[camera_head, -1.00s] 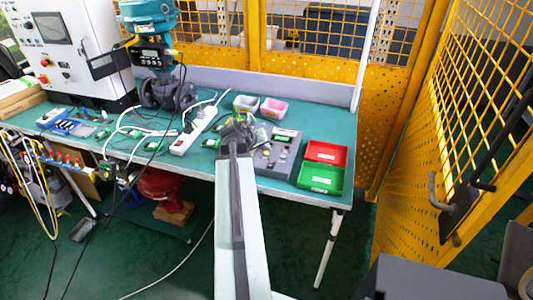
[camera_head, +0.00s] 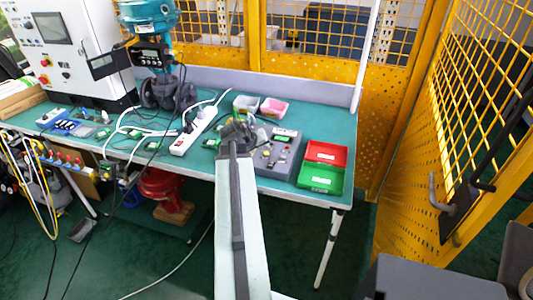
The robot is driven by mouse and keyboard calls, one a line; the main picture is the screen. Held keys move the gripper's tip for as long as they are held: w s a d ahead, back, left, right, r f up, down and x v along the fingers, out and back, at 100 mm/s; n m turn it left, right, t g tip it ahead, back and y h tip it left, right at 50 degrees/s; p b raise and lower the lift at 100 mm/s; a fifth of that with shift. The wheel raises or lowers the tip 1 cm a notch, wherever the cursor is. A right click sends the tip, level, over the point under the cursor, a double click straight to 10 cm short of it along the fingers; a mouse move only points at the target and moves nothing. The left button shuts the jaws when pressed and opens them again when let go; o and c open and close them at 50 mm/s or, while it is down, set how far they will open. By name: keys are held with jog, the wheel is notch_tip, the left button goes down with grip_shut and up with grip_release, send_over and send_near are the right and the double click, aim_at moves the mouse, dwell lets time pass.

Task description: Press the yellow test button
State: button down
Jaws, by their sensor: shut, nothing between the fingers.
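A grey test box (camera_head: 282,158) with a small display and several buttons lies on the green-topped table, left of the red and green trays. My gripper (camera_head: 240,127) is at the left side of the grey box in the picture, at the end of my long white arm. It is shut and holds nothing. My gripper and arm hide the left part of the box. I cannot tell whether the fingertips touch it.
A red tray (camera_head: 326,153) and a green tray (camera_head: 320,178) stand right of the box. A white power strip (camera_head: 194,134) and loose cables lie to the left. Grey and pink bins (camera_head: 273,107) stand behind. A yellow mesh fence (camera_head: 455,130) closes the right side.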

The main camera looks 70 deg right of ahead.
aim_at(265, 155)
jog(key=shift+f, duration=0.15)
jog(key=shift+f+b, duration=0.3)
jog(key=shift+b, duration=0.1)
jog(key=shift+f+b, duration=0.4)
dwell(0.6)
jog(key=shift+r, duration=0.1)
jog(key=shift+r+p, duration=0.75)
jog(key=shift+p, duration=0.1)
notch_tip(265, 155, up, 5)
jog(key=p, duration=0.5)
jog(key=shift+r, duration=0.1)
dwell(0.4)
